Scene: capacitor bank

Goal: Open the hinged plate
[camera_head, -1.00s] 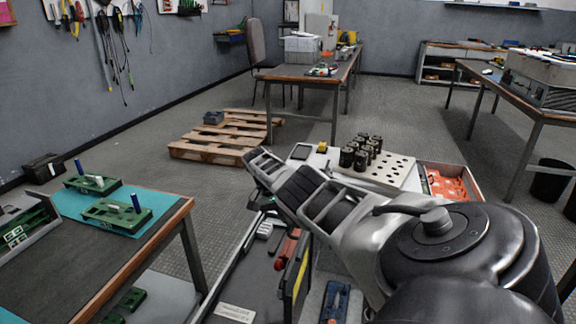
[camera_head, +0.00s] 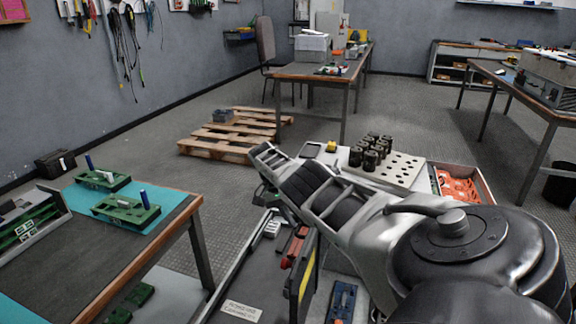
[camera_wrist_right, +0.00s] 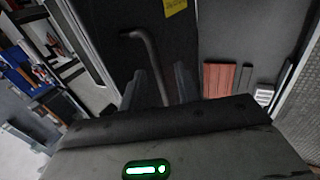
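A dark plate (camera_wrist_right: 115,45) with a yellow label stands close in the right wrist view; I take it to be the hinged plate. A bent grey rod handle (camera_wrist_right: 150,60) stands out in front of it. My right gripper (camera_wrist_right: 158,86) has its two dark fingers apart, with the lower part of the handle between them; I cannot tell whether they touch it. In the head view a dark panel with a yellow strip (camera_head: 303,283) shows below my right arm, and that arm hides the handle. My left gripper is not in view.
A perforated tray with dark cylinders (camera_head: 390,165) and a red-lined drawer (camera_head: 460,183) lie beyond my right arm. A workbench with a teal mat (camera_head: 165,200) and green holders stands at left. A wooden pallet (camera_head: 225,140) lies on the floor beyond.

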